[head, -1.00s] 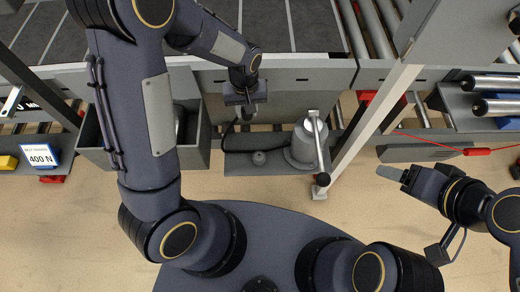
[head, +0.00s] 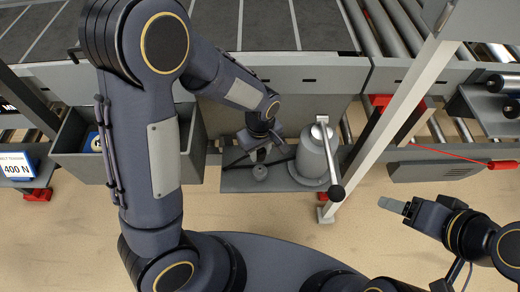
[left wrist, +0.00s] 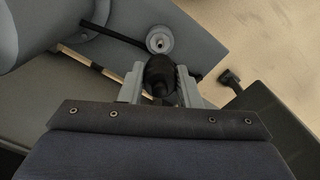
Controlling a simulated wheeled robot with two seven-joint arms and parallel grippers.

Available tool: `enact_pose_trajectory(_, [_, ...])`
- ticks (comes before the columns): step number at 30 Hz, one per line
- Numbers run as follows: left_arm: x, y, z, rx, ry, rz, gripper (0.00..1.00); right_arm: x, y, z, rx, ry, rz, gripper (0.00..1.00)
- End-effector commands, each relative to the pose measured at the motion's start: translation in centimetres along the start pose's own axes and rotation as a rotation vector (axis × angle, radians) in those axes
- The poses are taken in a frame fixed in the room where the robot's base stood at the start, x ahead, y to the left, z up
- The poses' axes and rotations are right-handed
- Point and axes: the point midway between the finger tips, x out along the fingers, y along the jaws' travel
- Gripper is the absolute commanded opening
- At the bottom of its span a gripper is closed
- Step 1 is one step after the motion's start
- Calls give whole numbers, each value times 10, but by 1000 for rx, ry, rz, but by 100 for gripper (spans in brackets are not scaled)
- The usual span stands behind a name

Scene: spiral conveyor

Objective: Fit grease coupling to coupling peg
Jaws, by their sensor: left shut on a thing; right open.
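My left gripper (head: 262,152) is shut on the dark grease coupling (left wrist: 160,72), which sits between its two grey fingers in the left wrist view. In the head view the gripper largely hides the coupling. The coupling peg (head: 260,172) is a small grey rounded piece on the grey shelf, just in front of the gripper. In the left wrist view the peg (left wrist: 159,42) shows as a pale round end just beyond the coupling. I cannot tell whether the two touch. My right gripper (head: 393,206) is open and empty at the right, away from the shelf.
A grey grease pump (head: 312,158) with a lever stands right of the peg. A dark hose (left wrist: 110,36) runs beside the peg. A grey bin (head: 85,165) stands left, and a pale post (head: 385,140) rises at right. The conveyor frame (head: 300,78) is behind.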

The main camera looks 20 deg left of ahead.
Motion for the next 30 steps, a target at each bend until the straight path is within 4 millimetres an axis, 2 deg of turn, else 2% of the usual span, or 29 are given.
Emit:
enact_pose_trajectory(18, [52,0,0,2,0,0,14,36,16,18,0,-1,0,67])
enact_pose_trajectory(30, [57,0,0,2,0,0,14,38,18,20,0,-1,0,67])
